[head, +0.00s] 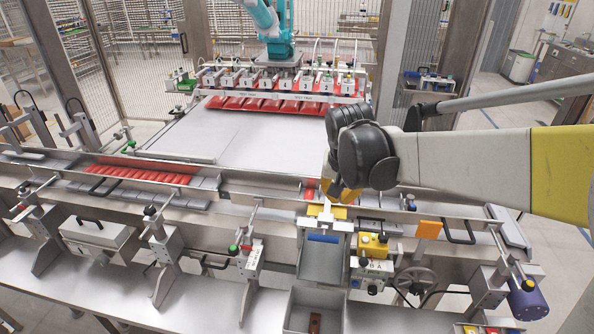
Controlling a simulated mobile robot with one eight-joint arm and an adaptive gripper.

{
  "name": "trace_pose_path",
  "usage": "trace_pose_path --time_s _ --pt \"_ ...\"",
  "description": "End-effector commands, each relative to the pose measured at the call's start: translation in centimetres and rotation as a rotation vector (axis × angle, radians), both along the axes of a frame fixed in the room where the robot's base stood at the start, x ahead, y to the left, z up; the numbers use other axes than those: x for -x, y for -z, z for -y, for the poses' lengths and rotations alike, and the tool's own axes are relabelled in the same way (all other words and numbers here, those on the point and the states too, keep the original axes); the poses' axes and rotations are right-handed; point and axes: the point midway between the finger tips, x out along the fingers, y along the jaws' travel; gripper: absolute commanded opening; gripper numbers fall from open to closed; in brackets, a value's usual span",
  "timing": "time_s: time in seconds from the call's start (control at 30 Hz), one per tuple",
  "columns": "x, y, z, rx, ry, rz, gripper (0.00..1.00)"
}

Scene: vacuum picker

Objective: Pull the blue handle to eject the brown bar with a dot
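A blue bar-shaped handle (323,238) lies across the upper end of a grey metal chute, right of centre. Below the chute, an open grey bin (340,301) holds a small brown bar (315,322) with a small mark on it, partly cut by the lower picture edge. My gripper (340,188) is above and behind the blue handle, apart from it, near yellow parts at the conveyor rail. My black wrist hides most of the gripper, so its fingers and any contact cannot be made out.
A yellow control box (373,245) and a handwheel (415,285) stand right of the chute. An orange plate (429,229) stands beyond the box. Red bars (140,174) lie on the left rail. Clamp posts (245,255) line the front.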

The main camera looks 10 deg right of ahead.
Motion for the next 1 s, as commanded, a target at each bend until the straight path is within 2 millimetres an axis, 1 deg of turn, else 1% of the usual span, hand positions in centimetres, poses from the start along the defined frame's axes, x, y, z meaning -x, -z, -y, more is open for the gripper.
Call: trace_pose_path --time_s 0.17,0.4,0.53,0.6,0.7,0.83,1.0 --pt "-0.7 2.5 0.2 0.0 0.001 0.0 0.0" --pt "-2.4 7.4 0.8 0.0 0.0 0.001 0.0" --pt "-3.3 9.8 1.1 0.0 0.0 0.001 0.0" --pt "-1.8 9.7 0.6 0.0 -0.002 0.001 0.0" --pt "-0.6 9.8 0.2 0.0 -0.002 0.001 0.0" --pt "0.3 9.9 -0.1 0.0 -0.001 0.001 0.0" --pt "0.6 9.9 -0.2 0.0 -0.001 0.001 0.0"
